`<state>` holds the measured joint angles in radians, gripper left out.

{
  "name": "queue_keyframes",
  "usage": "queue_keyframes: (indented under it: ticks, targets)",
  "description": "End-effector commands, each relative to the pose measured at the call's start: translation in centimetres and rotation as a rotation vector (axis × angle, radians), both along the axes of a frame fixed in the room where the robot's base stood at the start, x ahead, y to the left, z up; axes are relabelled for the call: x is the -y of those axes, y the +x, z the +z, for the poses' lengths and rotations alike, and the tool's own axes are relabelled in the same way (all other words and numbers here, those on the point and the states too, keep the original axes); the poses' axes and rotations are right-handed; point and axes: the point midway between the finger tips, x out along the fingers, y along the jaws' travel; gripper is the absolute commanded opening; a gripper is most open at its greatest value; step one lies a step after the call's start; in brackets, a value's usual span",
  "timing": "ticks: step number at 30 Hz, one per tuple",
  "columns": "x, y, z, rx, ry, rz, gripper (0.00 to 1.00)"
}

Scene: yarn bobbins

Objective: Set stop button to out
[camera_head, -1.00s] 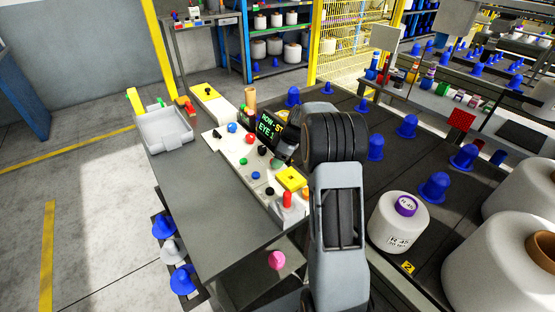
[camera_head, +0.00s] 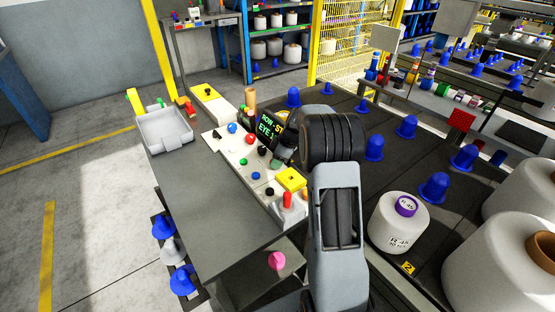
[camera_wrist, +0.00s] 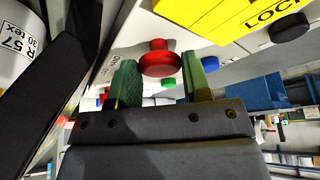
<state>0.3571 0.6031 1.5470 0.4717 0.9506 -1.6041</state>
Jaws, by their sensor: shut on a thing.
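In the wrist view a red mushroom-shaped button (camera_wrist: 160,60) sits on a white panel face, between the two green fingers of my gripper (camera_wrist: 160,78). The fingers lie against its left and right sides, so my gripper is shut on it. In the head view the end of my arm is over the console (camera_head: 238,160), and my fingers are mostly hidden. Whether the button is in or out cannot be told.
A yellow block marked LOCK (camera_wrist: 228,14) and a black knob (camera_wrist: 289,27) are close by. The console carries a dark display (camera_head: 268,130), small coloured knobs and a red-topped post (camera_head: 287,200). A grey tray (camera_head: 165,130) stands left. A white bobbin (camera_head: 397,222) stands right.

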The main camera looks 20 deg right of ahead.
Motion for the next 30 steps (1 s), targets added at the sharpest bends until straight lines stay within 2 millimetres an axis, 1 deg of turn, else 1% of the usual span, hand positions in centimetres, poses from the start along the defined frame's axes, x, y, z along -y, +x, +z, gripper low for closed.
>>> queue_keyframes:
  ticks: [1, 7, 10, 14, 20, 21, 28, 30]
  targets:
    - [0.0, 0.0, 0.0, -0.001, 0.001, 0.000, 0.20]
    - [0.0, 0.0, 0.0, -0.001, 0.001, 0.000, 0.01]
    - [0.0, 0.0, 0.3, 0.001, 0.001, 0.001, 0.01]
    - [0.0, 0.0, 1.4, 0.004, 0.002, 0.001, 0.01]
    - [-0.1, 0.1, 1.6, 0.004, 0.003, 0.001, 0.01]
    - [-0.1, 0.1, 1.7, 0.005, 0.003, 0.001, 0.47]
    - [0.0, 0.1, 1.5, 0.002, 0.002, 0.001, 0.69]
    - [0.0, 0.0, 1.5, 0.002, 0.002, 0.001, 0.70]
